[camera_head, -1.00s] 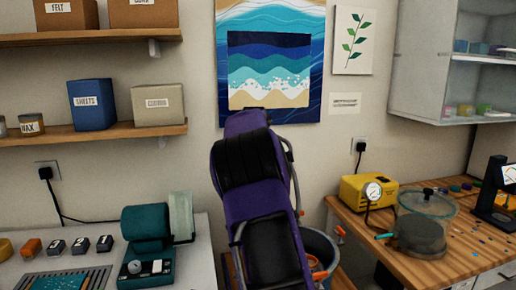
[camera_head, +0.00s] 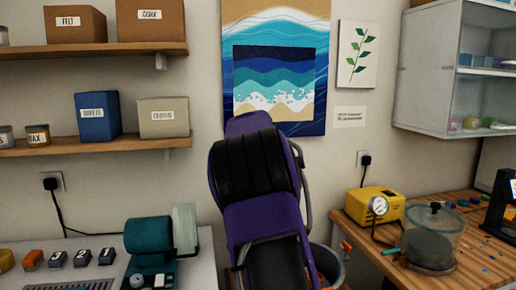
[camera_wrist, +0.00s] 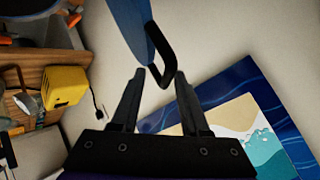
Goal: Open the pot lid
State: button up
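The pot (camera_head: 430,246) stands on the wooden table at the right in the head view. It looks like a see-through round vessel, with a clear lid (camera_head: 452,218) on top and a dark knob at its middle. The lid appears seated on the rim. My gripper (camera_wrist: 158,73) shows in the wrist view, its two dark fingers apart. It points toward the wall, away from the pot. A blue piece with a black loop-shaped bar shows near the fingertips; I cannot tell what it is. My gripper is hidden in the head view.
A yellow pump box (camera_head: 375,205) with a gauge stands left of the pot; it also shows in the wrist view (camera_wrist: 64,86). A dark upright device (camera_head: 500,202) stands right of the pot. A wall cabinet (camera_head: 424,75) hangs above. A bucket (camera_head: 328,262) stands left of the table.

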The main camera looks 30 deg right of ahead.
jog(key=v, duration=1.2)
jog(key=shift+a+b, duration=0.2)
jog(key=shift+b, duration=0.25)
jog(key=shift+s+r, duration=0.15)
